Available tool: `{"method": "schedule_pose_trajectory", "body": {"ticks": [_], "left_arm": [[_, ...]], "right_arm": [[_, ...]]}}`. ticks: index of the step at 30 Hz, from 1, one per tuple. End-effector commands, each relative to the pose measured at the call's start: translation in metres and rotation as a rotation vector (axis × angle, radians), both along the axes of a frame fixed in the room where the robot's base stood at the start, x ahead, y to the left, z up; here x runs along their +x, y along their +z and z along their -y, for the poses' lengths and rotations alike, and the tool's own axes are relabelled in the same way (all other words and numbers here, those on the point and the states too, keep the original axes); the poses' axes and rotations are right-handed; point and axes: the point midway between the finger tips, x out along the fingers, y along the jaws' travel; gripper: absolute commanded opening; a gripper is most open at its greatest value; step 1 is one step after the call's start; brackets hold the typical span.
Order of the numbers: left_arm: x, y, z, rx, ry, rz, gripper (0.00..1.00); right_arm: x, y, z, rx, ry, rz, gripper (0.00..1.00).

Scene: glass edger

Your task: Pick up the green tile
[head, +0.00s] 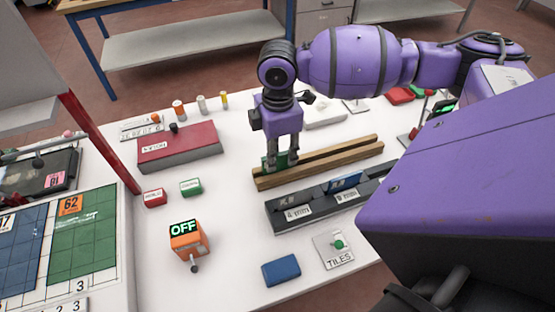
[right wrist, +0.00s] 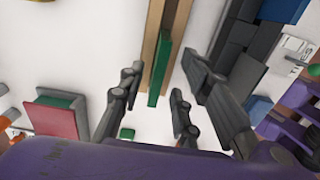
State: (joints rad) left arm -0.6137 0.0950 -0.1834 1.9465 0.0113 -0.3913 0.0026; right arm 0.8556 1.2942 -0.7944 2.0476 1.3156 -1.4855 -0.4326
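A thin green tile (head: 281,161) stands on edge at the left end of a wooden rail holder (head: 320,162). In the right wrist view the green tile (right wrist: 160,72) shows as a narrow strip along the wooden rails (right wrist: 151,40). My right gripper (head: 281,160) points down over that end of the holder and partly hides the tile. In the right wrist view the two fingers of the right gripper (right wrist: 157,88) are spread, one on each side of the tile's line, with visible gaps. My left gripper is not in view.
A black rack (head: 290,222) with dark and blue tiles stands in front of the rails. A red case (head: 180,148), a small green block (head: 191,187), an orange OFF box (head: 188,239) and a blue block (head: 281,270) stand around.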

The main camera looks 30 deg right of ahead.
Motion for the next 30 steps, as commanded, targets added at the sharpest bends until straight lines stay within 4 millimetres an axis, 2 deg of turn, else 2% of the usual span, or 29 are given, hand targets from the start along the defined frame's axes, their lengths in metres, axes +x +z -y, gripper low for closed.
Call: {"method": "schedule_pose_trajectory", "body": {"ticks": [3,6,13,20,30], "left_arm": [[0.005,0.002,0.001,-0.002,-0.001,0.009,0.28],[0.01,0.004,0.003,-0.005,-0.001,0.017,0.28],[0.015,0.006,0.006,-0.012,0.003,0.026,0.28],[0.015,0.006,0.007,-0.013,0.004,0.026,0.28],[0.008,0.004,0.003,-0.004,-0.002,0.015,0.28]], "right_arm": [[0.0,-0.016,0.0,0.0,0.0,0.001,0.31],[0.0,-0.022,-0.001,0.0,0.0,0.001,0.31],[0.0,-0.023,0.0,-0.001,0.0,0.003,0.31],[0.0,-0.022,0.0,-0.001,0.001,0.003,0.01],[0.0,-0.022,0.0,-0.001,0.001,0.004,0.0]]}}
